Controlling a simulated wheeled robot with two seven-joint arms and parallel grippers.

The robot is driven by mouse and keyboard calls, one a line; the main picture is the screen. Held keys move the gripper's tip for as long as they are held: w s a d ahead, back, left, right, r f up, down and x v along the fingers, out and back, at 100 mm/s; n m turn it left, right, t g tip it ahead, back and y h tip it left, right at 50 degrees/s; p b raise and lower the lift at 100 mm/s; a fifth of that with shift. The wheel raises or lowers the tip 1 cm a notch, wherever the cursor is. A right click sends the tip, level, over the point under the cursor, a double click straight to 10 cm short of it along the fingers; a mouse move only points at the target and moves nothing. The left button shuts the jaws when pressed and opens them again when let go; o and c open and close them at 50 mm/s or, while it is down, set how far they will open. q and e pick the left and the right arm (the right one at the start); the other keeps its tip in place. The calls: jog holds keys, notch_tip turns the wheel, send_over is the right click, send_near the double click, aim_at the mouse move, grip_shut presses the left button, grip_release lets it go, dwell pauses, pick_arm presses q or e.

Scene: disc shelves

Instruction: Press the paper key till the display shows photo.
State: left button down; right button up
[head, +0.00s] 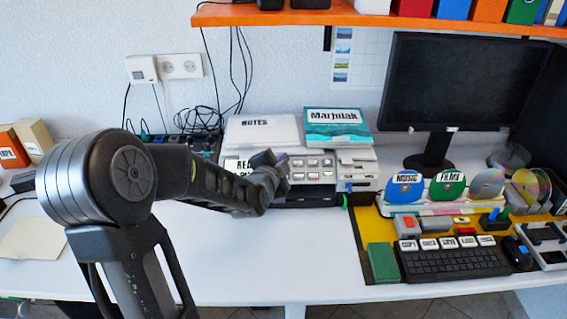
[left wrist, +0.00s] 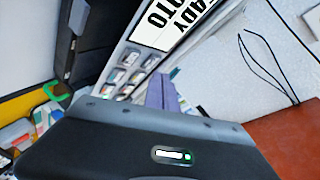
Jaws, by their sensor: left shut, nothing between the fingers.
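The printer (head: 320,185) stands on the desk against the wall, with a panel of small keys (head: 313,162) on its front. The keys also show in the left wrist view (left wrist: 128,75); I cannot read which is the paper key. The display (head: 237,164) shows "REA" on its upper line, the rest hidden behind my arm. In the left wrist view the display (left wrist: 170,22) shows the endings "ADY" and "OTO", which fit READY and PHOTO. My left gripper (head: 282,160) is shut and empty, close to the panel's left keys; I cannot tell whether it touches. My right gripper is out of view.
To the right are a monitor (head: 455,80), discs in a rack (head: 448,186) and a keyboard (head: 455,262). The desk front (head: 270,260) is clear. An orange shelf (head: 380,22) hangs above.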

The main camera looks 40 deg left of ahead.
pick_arm(q)
jog(key=r+p, duration=0.1)
jog(key=s+d+r, duration=0.1)
jog(key=r, duration=0.1)
jog(key=s+r+p, duration=0.1)
jog(key=shift+d+r+p, duration=0.2)
jog(key=shift+d+p, duration=0.05)
jog(key=shift+p, duration=0.1)
dwell(0.7)
